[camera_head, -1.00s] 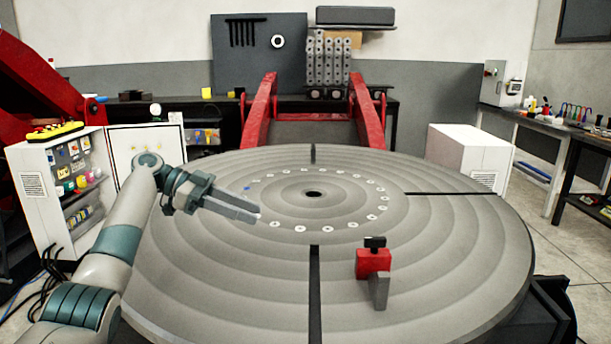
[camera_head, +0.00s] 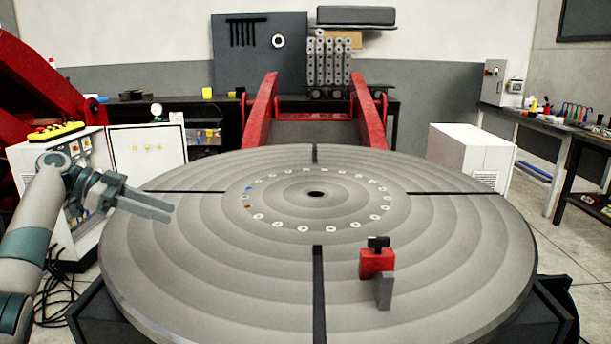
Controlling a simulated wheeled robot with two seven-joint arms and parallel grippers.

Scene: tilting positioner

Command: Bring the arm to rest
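My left gripper (camera_head: 146,203) is at the left of the view, above the left rim of the round grey positioner table (camera_head: 220,270). Its two long grey fingers point right and slightly down. They lie close together with a thin dark line between them, and I see nothing held. Whether they are fully shut is hard to tell. My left arm comes in from the lower left edge. My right gripper is not in view.
A red clamp block (camera_head: 376,262) with a grey plate stands on the table's front right. Small white discs ring the centre hole (camera_head: 316,194). A white cabinet (camera_head: 148,152) stands behind my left arm. Red frame arms (camera_head: 261,112) rise behind the table. Most of the tabletop is clear.

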